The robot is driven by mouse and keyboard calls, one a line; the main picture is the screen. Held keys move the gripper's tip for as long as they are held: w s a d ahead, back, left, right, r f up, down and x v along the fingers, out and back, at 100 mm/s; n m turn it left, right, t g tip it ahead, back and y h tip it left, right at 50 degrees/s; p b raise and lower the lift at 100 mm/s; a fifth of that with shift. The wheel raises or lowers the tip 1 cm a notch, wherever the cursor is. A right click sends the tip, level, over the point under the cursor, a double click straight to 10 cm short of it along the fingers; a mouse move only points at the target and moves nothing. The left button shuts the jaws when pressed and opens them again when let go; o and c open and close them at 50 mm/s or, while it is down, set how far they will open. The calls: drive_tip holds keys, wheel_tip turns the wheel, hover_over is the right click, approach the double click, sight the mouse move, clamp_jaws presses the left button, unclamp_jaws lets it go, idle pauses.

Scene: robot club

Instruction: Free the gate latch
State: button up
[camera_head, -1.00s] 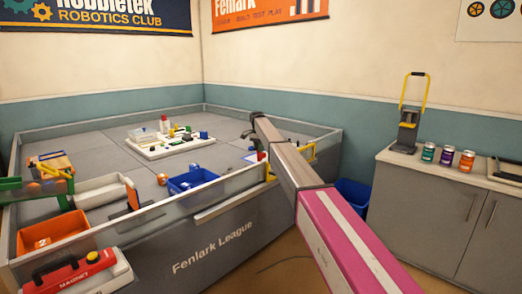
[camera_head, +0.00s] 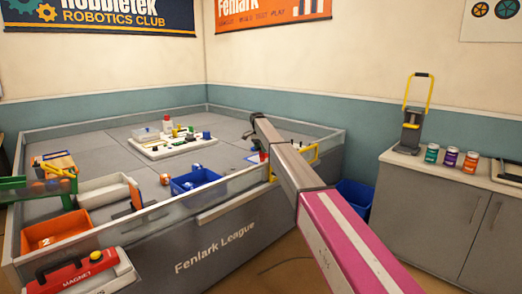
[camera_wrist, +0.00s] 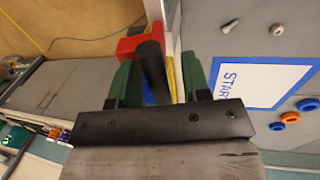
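What looks like the gate latch shows in the wrist view as a red block (camera_wrist: 131,43) with a thick black handle (camera_wrist: 151,66) at the table's edge. My gripper (camera_wrist: 158,72) has its two green fingers on either side of the black handle. A gap shows on the right of the handle, with yellow and blue behind it, so the fingers are open around it. In the head view a small red part (camera_head: 262,157) shows at the table's near right wall, next to a yellow frame (camera_head: 313,153). My arm hides much of that area, and the fingers are hard to make out there.
The walled table (camera_head: 235,229) holds a blue bin (camera_head: 186,186), an orange bin (camera_head: 52,234) and a white board of parts (camera_head: 157,152). A START card (camera_wrist: 261,82) and several small rings lie inside the wall. A cabinet (camera_head: 432,209) with jars stands at the right.

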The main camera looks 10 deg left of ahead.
drive_tip(key=shift+r, duration=0.15)
wheel_tip(320, 180, up, 10)
drive_tip(key=w+a, duration=0.1)
drive_tip(key=shift+w+a+r, duration=0.15)
drive_tip(key=shift+a, duration=0.15)
drive_tip(key=s+d+f+n+y, duration=0.1)
drive_tip(key=s+d+f+n, duration=0.3)
drive_tip(key=s+d+f, duration=2.15)
drive_tip(key=s+d+f+n, duration=0.1)
drive_tip(key=s+d+f, duration=0.2)
drive_tip(key=s, duration=0.8)
drive_tip(key=s+d+f+n+t, duration=0.1)
drive_tip(key=s+d+f, duration=0.3)
drive_tip(key=s, duration=0.8)
drive_tip(key=s+d+f+n, duration=0.1)
drive_tip(key=s+d+f, duration=0.2)
drive_tip(key=s, duration=0.8)
drive_tip(key=shift+s+d+f+n+y, duration=0.3)
drive_tip(key=shift+s+d+y, duration=0.1)
drive_tip(key=shift+d, duration=0.45)
